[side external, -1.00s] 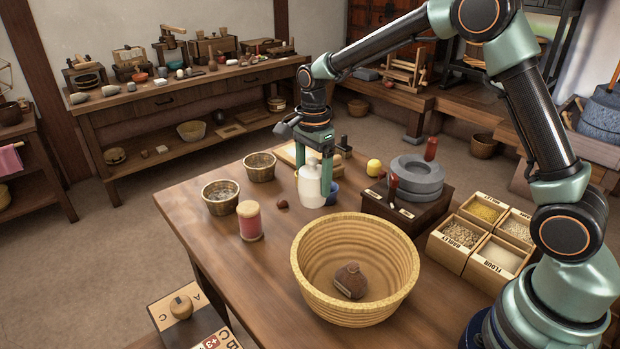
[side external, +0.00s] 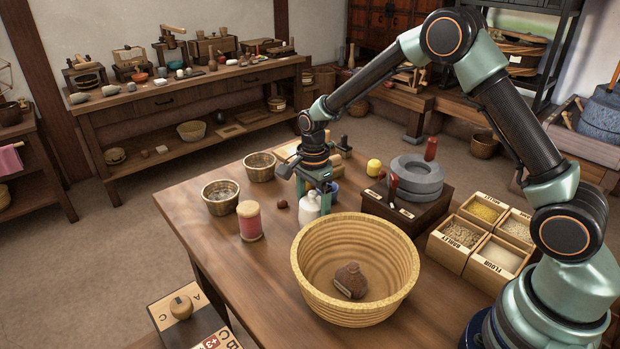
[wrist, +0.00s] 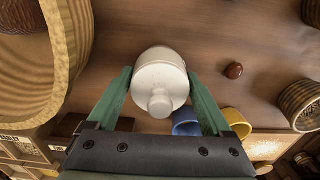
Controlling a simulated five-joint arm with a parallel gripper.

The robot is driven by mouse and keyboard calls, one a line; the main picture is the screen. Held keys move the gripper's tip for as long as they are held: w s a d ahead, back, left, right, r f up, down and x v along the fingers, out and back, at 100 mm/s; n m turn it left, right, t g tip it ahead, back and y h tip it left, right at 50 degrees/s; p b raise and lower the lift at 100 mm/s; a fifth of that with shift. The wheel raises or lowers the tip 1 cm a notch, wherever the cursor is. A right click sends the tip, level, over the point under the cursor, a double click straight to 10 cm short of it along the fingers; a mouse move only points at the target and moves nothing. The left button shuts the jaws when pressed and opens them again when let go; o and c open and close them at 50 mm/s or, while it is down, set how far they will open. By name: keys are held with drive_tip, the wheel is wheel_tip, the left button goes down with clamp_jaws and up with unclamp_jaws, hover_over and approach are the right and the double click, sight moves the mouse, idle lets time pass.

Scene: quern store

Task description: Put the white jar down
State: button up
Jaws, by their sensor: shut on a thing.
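The white jar (side external: 308,208) is upright between the fingers of my gripper (side external: 315,201), beside the large basket. It is low over the wooden table, and I cannot tell for sure whether its base touches the wood. In the wrist view, I look down on the jar's lid and knob (wrist: 160,95). The two green fingers of my gripper (wrist: 160,76) are shut on its sides. My wrist hides part of the jar's top in the side view.
A large woven basket (side external: 310,262) with a brown pouch stands close by. A blue cup (wrist: 187,123) and yellow cup (wrist: 237,122) stand close to the jar. The table's front left is clear.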

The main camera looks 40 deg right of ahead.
drive_tip(key=shift+f, duration=0.1)
drive_tip(key=o, duration=1.6)
wheel_tip(320, 180, up, 12)
drive_tip(key=shift+r, duration=0.1)
drive_tip(key=s+d+r+n+t, duration=0.1)
drive_tip(key=s+r+n+t, duration=0.2)
drive_tip(key=s+r+n, duration=0.55)
drive_tip(key=shift+s+d+r+n+t, duration=0.1)
drive_tip(key=shift+s+d+n+t, duration=0.25)
drive_tip(key=shift+s+n, duration=1.3)
drive_tip(key=shift+s+d+r+n+t, duration=0.1)
drive_tip(key=shift+s+n+t, duration=0.4)
drive_tip(key=shift+s+n, duration=1.1)
drive_tip(key=shift+s+d+r+n+t, duration=0.1)
drive_tip(key=shift+s+d+n+t, duration=0.25)
drive_tip(key=shift+s+n, duration=1.3)
